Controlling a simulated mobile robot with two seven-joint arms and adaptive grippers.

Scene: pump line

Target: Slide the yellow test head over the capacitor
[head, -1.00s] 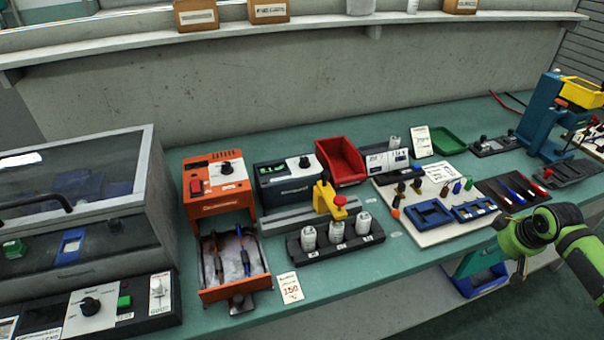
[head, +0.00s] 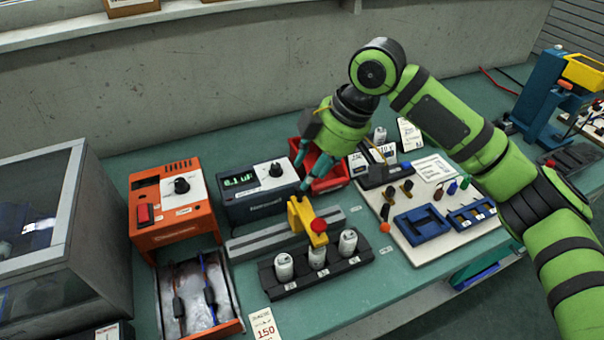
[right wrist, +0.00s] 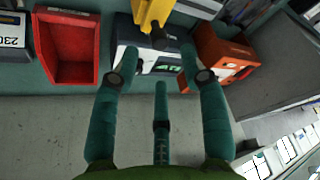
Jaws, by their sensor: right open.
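The yellow test head (head: 303,219), with a red knob (head: 318,226) on its front, stands on a grey rail (head: 262,240). Three white capacitors stand upright in a black holder (head: 300,282) in front of the rail: left (head: 284,266), middle (head: 317,257) and right (head: 348,242). The head is just behind the middle one. My right gripper (head: 306,176) is open and empty, behind and above the test head. In the right wrist view the yellow head (right wrist: 150,14) lies beyond the spread fingertips (right wrist: 159,58), apart from them. My left gripper is not in view.
A dark meter (head: 258,190) and an orange unit (head: 172,205) with an open drawer (head: 200,297) stand left of the gripper. A red bin (head: 330,180) is close beside the fingers. A white board (head: 405,242) with blue trays lies right. A shelf runs along the back wall.

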